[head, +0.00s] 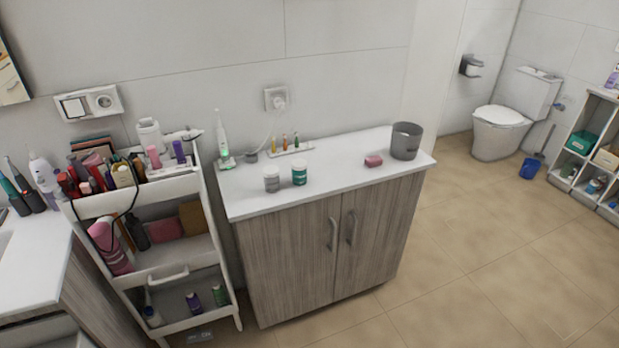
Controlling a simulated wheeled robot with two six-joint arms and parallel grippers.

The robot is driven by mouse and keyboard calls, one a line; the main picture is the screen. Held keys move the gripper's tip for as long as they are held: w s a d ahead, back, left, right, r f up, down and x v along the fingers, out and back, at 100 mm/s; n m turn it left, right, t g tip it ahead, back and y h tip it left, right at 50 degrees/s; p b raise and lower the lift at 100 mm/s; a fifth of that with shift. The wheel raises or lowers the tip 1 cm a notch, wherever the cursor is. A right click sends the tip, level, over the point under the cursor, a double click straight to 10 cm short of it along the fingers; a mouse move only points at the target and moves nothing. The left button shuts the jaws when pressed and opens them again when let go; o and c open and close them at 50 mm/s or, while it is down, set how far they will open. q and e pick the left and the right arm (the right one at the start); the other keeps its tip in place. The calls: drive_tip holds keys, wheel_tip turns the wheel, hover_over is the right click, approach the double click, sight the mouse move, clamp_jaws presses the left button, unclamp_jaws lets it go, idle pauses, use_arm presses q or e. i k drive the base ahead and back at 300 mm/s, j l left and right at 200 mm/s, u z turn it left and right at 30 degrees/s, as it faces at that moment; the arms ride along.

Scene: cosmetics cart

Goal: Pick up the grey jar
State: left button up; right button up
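A small grey jar (271,180) with a lighter lid stands upright near the front left of the white countertop (335,183). Neither of my grippers shows in the head view, so nothing is seen touching the grey jar.
A grey bin (406,142) and a pink soap-like item (373,161) are on the countertop's right side. A charging toothbrush (223,140) and a small holder (291,149) are behind the jars. A crowded white cart (158,188) stands left of the cabinet.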

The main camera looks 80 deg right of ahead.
sight(271, 173)
drive_tip(key=z, duration=2.5)
